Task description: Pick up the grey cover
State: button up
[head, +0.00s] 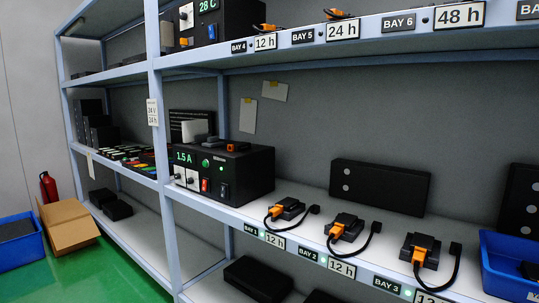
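I cannot make out with certainty which thing is the grey cover. A small pale grey block (194,129) stands at the back of the top of a black power unit (245,172) that reads 1.5 A. Small dark grey pieces lie in front of the block, one with an orange part; their shapes are too small to tell. The unit sits on the middle shelf (300,234). My gripper is not in view.
Several black devices with orange plugs, such as one at bay 1 (287,209), line the middle shelf's front edge. A blue bin (508,262) stands at the right. An open cardboard box (68,226) and a blue crate (20,250) stand on the green floor.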

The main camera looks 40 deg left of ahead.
aim_at(212, 141)
jog(key=u, duration=3.05)
jog(key=i, duration=4.45)
jog(key=z, duration=1.85)
